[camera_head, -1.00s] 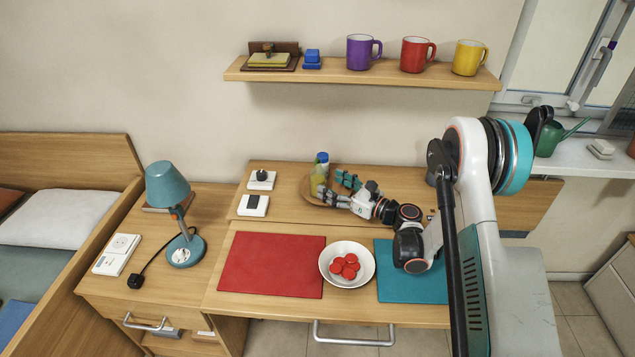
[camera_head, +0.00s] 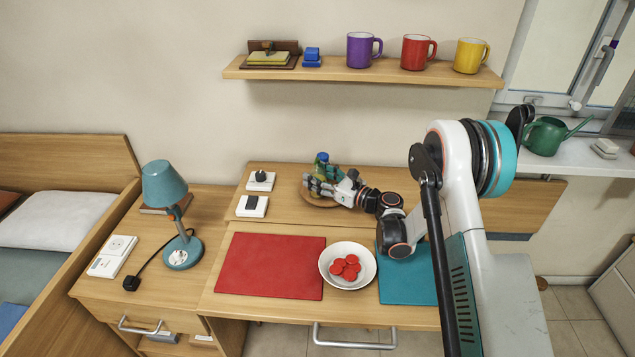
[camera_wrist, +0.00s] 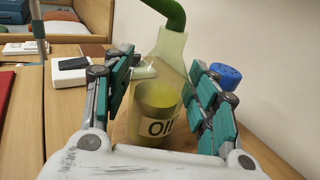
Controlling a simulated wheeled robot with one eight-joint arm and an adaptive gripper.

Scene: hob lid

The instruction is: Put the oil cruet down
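The oil cruet (camera_wrist: 158,100) stands upright in the wrist view, a clear yellowish vessel with an "OIL" label and a green curved top. My gripper (camera_wrist: 165,70) has one finger on each side of it. The fingers are spread, with a visible gap at the cruet's left side; contact on the right is hard to judge. In the head view my gripper (camera_head: 322,181) is over the round wooden board (camera_head: 318,202) at the back of the desk, and its fingers mostly hide the cruet.
A blue-capped container (camera_wrist: 226,76) is close behind my right finger. White switch boxes (camera_head: 252,206) lie to the left. A bowl of red discs (camera_head: 347,266) stands between a red mat (camera_head: 270,265) and a teal mat (camera_head: 408,283). A shelf with mugs (camera_head: 362,76) hangs above.

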